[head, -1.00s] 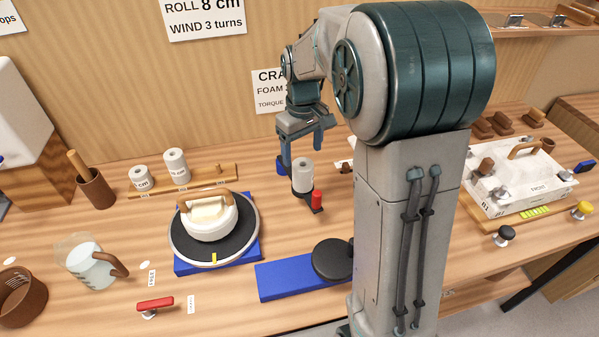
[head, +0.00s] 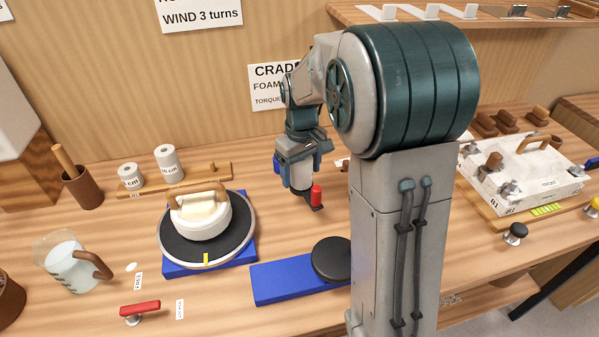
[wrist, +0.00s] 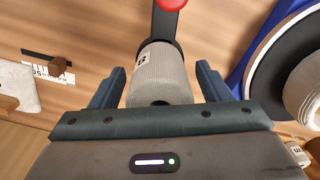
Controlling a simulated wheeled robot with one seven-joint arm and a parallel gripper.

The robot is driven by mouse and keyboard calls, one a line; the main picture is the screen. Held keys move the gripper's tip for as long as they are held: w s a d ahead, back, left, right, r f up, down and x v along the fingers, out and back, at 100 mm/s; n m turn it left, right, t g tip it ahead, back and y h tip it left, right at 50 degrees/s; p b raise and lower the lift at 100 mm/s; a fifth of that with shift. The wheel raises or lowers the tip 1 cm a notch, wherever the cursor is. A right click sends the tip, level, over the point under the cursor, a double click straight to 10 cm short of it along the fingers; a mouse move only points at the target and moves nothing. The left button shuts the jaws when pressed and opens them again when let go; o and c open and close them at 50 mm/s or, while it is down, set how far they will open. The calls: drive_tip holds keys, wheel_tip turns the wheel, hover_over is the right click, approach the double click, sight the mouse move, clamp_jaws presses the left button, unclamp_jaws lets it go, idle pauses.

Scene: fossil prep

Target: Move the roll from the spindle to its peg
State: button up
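The roll (wrist: 158,78) is a pale grey cylinder on the dark spindle stand, which has a red knob (head: 317,194). In the wrist view, my gripper (wrist: 160,70) is open, one finger on each side of the roll, with gaps showing between fingers and roll. A wooden peg rail (head: 190,183) stands at the back left. It carries two white labelled rolls (head: 130,175) (head: 168,162) and a bare peg (head: 212,167) at its right end.
A turntable (head: 175,246) with a pale handled piece (head: 203,215) stands left of my gripper. A blue base (head: 285,283) with a black disc (head: 333,258) lies in front. A wooden cup (head: 83,188) stands left of the rail. A white handled block (head: 530,180) is at right.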

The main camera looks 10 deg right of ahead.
clamp_jaws()
drive_tip(key=shift+r+p, duration=0.5)
drive_tip(key=shift+r, duration=0.15)
drive_tip(key=shift+r+p, duration=2.8)
drive_tip(key=shift+r, duration=0.95)
wheel_tip(320, 180, up, 5)
drive_tip(key=p, duration=0.3)
drive_tip(key=shift+p, duration=0.35)
drive_tip(key=shift+a, duration=0.1)
